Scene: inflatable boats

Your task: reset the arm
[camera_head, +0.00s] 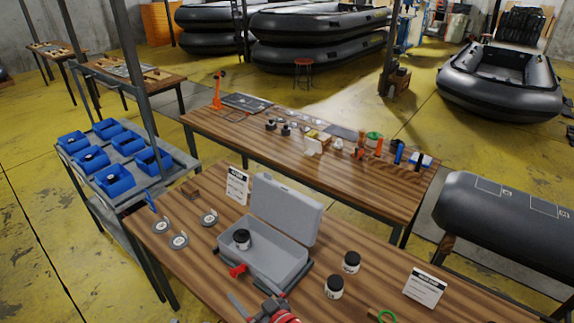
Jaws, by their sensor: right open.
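My right gripper (258,306) shows at the bottom edge, low over the front of the near wooden table (180,262). It is open, with nothing visible between its fingers, and it is partly cut off by the frame. It is in front of an open grey case (272,262) with its lid (287,208) raised. A red part (237,270) shows at the case's front left corner. My left gripper is not in view.
Two dark jars (351,262) (334,287) stand right of the case. Round discs (179,241) lie at left. Signs (237,187) (424,287) stand on the table. A cart with blue bins (115,180) is at left. A second table (230,135) with small items stands behind.

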